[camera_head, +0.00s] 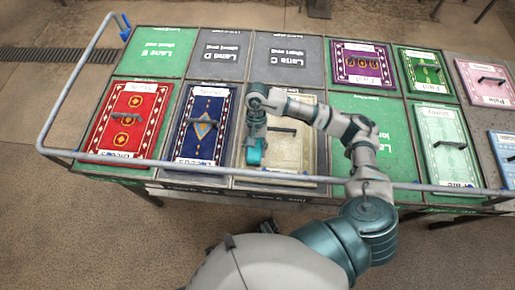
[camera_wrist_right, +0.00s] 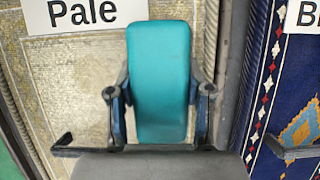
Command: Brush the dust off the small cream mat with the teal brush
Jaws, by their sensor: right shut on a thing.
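The cream mat (camera_head: 296,162) lies in the front row of the table, right of the blue mat. In the right wrist view the cream mat (camera_wrist_right: 70,95) has a mosaic-like pattern and a label reading "Pale". My right gripper (camera_head: 255,138) is over the mat's left side. It is shut on the teal brush (camera_head: 254,154), which fills the middle of the wrist view (camera_wrist_right: 158,80). The brush's underside is hidden, so I cannot tell whether it touches the mat. I cannot make out dust. My left gripper is out of view.
A blue mat (camera_head: 203,142) and a red mat (camera_head: 129,118) lie to the left. A green panel (camera_head: 367,113) is to the right, partly behind my arm. A grey rail (camera_head: 120,157) runs along the table's front and left side. Several mats carry dark handles.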

